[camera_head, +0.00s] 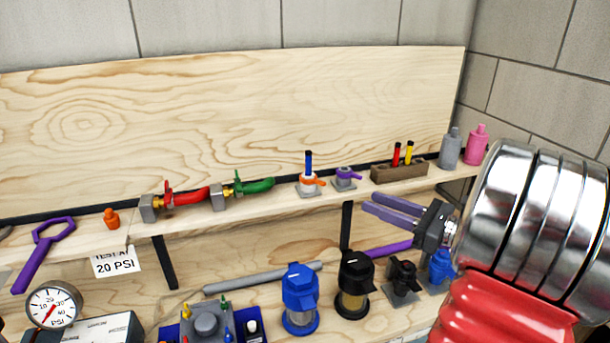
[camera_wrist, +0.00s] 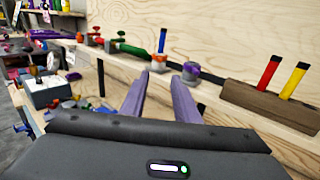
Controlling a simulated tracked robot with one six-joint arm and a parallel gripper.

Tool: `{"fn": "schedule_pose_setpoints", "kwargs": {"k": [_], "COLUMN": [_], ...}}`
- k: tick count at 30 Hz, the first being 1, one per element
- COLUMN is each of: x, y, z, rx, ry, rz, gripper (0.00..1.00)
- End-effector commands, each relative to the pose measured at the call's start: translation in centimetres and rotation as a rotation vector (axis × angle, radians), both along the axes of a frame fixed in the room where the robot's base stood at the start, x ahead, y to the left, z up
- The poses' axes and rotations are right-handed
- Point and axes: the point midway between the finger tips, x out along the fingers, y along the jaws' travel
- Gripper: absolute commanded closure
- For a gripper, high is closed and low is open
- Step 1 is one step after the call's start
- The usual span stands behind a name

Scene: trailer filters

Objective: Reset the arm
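My gripper (camera_head: 368,202) is at the right in the head view, with its two purple fingers pointing left, just in front of the upper shelf's edge. In the wrist view my gripper (camera_wrist: 158,80) has its fingers apart with nothing visible between them. Beyond the fingertips are an orange-and-white valve with a dark blue-topped post (camera_wrist: 160,55) and a purple-handled valve (camera_wrist: 191,69). Both stand on the upper shelf (camera_head: 290,213), where the orange-and-white valve (camera_head: 311,184) and the purple-handled valve (camera_head: 345,178) also show in the head view.
A wooden block (camera_head: 399,172) holds red and yellow markers. Grey (camera_head: 450,150) and pink (camera_head: 477,147) bottles stand at the shelf's right end. Red- and green-handled valves (camera_head: 205,196) are further left. Blue (camera_head: 299,300) and black (camera_head: 355,288) filters stand below, near my gripper.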

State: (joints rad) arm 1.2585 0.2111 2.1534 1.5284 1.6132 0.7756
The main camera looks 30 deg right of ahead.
Motion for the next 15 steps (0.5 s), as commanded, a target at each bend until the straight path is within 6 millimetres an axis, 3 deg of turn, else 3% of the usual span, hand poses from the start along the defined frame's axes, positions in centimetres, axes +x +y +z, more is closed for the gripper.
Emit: {"fn": "schedule_pose_setpoints", "kwargs": {"k": [8, 11, 15], "x": [0.2, 0.8, 1.7], "y": [0.6, 2.2, 6.2], "z": [0.0, -0.2, -0.7], "rx": [-0.013, -0.049, -0.147], "ry": [0.007, 0.026, 0.068], "rz": [0.014, 0.051, 0.146], "gripper": [0.72, 0.72, 0.72]}}
